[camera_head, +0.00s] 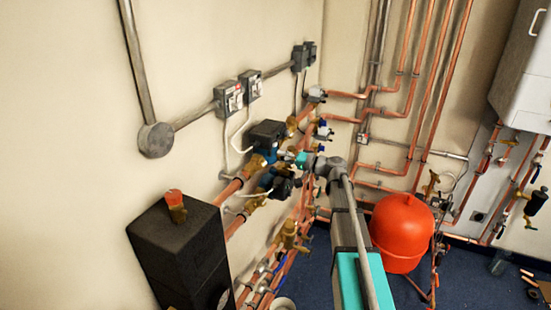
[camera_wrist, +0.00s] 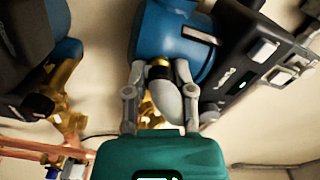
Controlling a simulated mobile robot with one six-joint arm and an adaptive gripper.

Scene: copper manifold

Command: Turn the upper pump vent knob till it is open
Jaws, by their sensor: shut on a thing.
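The upper pump (camera_head: 268,135), with a dark box, is mounted on the copper pipes at the wall in the head view. A second, lower pump (camera_head: 282,181) sits just below it. In the wrist view a blue pump body (camera_wrist: 178,42) fills the top middle. A small dark knob with a brass-coloured ring (camera_wrist: 160,69) sticks out from it. My gripper (camera_wrist: 159,74) has its two grey fingers on either side of this knob, shut on it. A grey oval part partly covers the brass below the knob. The head view hides the fingertips, and the knob's turn angle is unclear.
Another pump (camera_wrist: 28,45) with brass fittings stands at the left of the wrist view. A black control box (camera_wrist: 245,60) is close on the right. Copper pipes and valves crowd around my arm. A red expansion vessel (camera_head: 402,233) stands to the right in the head view.

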